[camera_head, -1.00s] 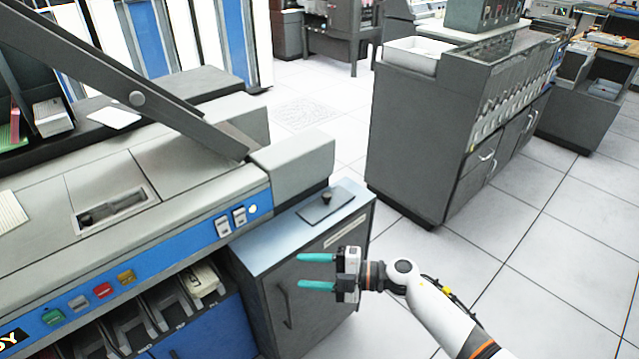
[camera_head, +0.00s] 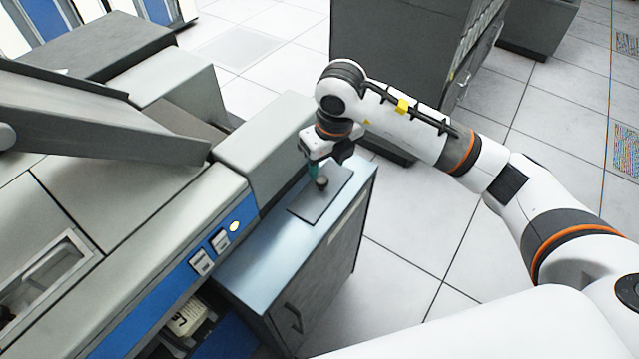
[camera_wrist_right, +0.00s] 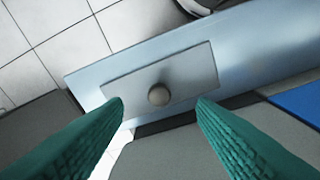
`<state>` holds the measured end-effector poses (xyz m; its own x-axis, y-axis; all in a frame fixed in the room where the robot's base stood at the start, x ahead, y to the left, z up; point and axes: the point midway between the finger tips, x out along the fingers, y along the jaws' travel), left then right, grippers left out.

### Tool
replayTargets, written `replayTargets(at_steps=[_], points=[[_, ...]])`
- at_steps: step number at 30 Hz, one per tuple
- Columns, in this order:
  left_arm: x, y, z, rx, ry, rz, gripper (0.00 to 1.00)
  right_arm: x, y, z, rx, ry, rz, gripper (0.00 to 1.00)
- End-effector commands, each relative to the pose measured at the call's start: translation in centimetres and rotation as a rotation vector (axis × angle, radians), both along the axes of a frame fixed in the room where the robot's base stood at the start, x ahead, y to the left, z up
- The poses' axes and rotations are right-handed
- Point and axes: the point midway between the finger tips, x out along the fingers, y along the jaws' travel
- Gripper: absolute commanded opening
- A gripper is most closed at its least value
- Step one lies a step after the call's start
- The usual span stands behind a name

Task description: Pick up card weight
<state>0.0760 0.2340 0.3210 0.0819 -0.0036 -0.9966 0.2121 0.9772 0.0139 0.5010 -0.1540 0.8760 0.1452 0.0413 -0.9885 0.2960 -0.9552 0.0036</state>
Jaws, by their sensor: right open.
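The card weight (camera_head: 308,204) is a flat dark grey plate with a small round knob (camera_head: 321,183) on top. It lies flat on the blue-grey top of a small cabinet. My right gripper (camera_head: 313,172) points down just above the knob, and its teal fingers are partly hidden by the wrist. In the right wrist view, the card weight (camera_wrist_right: 195,75) lies beyond the open teal fingers (camera_wrist_right: 160,104), with the knob (camera_wrist_right: 158,95) between their tips. Nothing is held. My left gripper is not in view.
The cabinet (camera_head: 325,262) stands against the large grey and blue card machine (camera_head: 130,150), whose raised end block (camera_head: 265,140) is close beside the gripper. A dark cabinet (camera_head: 395,50) stands behind my right arm. White floor is open at right.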

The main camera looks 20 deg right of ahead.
Motion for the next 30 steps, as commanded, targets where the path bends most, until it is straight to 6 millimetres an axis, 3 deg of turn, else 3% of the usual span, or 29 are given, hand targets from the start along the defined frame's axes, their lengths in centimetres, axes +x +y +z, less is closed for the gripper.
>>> replayTargets(at_steps=[3, 11, 18, 28, 30], points=[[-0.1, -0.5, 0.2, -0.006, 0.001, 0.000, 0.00, 0.2, 0.1, -1.8, 0.002, 0.003, -0.001, 0.52], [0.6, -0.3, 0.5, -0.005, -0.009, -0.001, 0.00, 0.7, 0.2, -3.8, 0.002, 0.005, -0.001, 0.52], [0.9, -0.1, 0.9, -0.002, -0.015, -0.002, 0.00, 1.6, 0.4, -7.3, 0.003, 0.004, 0.001, 0.52], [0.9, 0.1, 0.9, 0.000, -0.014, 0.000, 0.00, 1.8, 0.4, -8.0, 0.003, 0.001, 0.001, 0.52], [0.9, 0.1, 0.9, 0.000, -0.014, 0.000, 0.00, 1.8, 0.4, -8.0, 0.003, 0.001, 0.001, 0.40]])
